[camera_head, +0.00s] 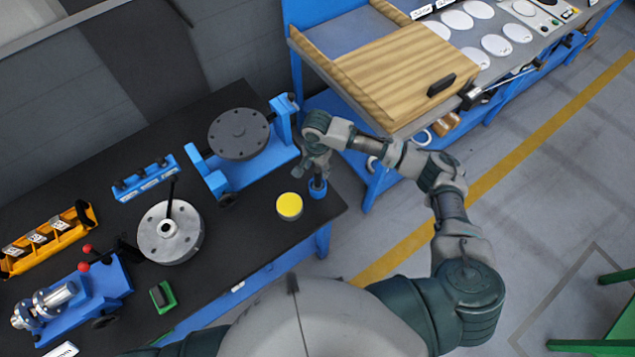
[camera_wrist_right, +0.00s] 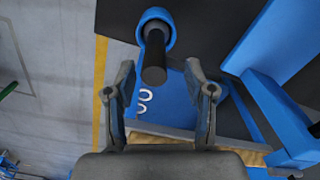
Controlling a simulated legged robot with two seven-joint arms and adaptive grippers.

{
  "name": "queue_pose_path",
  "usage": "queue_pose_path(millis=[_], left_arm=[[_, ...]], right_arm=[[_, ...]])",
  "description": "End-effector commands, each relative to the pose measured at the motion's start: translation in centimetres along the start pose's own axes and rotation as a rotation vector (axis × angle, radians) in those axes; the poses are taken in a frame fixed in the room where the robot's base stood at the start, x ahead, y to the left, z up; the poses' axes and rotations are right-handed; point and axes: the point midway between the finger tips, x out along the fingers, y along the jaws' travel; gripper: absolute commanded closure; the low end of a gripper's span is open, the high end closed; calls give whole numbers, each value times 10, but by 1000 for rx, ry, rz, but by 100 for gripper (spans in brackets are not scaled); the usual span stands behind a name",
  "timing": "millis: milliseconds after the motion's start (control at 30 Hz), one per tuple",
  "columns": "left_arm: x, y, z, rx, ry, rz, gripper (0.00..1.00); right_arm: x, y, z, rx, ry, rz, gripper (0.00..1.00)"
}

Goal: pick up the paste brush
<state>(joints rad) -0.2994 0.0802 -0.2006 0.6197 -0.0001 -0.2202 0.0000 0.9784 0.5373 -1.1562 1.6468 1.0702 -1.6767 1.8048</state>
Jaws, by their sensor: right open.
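The paste brush (camera_head: 318,180) appears as a dark handle standing in a small blue holder (camera_head: 318,193) at the right end of the black bench. In the right wrist view the black handle (camera_wrist_right: 154,65) points toward the camera, inside the blue ring of the holder (camera_wrist_right: 150,15). Its bristles are hidden. My right gripper (camera_head: 317,168) is over the brush; in the wrist view its two fingers (camera_wrist_right: 159,75) are spread wide, with the handle end between and just beyond the tips. No contact shows. My left gripper is out of view.
A yellow-topped tin (camera_head: 289,205) stands left of the holder. A blue stand with a grey flanged disc (camera_head: 239,133) is behind it. A metal flange (camera_head: 170,235) lies further left on the bench (camera_head: 240,215).

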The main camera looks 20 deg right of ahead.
Motion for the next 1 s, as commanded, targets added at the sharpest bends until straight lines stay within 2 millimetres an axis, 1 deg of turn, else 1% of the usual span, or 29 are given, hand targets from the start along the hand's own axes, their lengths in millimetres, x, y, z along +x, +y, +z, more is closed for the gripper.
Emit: queue_pose_path(millis=[100,200,300,500,567,600,667,700,733,1000], left_arm=[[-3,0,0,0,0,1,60],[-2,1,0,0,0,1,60],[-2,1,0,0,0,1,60],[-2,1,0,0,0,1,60],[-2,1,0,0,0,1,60],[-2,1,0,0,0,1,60],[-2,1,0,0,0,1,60],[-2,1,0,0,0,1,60],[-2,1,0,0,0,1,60],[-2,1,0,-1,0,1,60]], right_arm=[[19,6,4,-1,-1,4,46],[32,5,4,-1,-1,3,46],[38,5,4,0,-1,2,46],[39,5,4,-1,0,1,46],[39,5,4,-1,0,1,61],[39,5,4,-1,0,1,71],[38,5,4,-1,0,1,86],[38,5,4,-1,-1,1,96],[38,5,4,-1,0,1,100],[38,4,4,-1,0,1,100]])
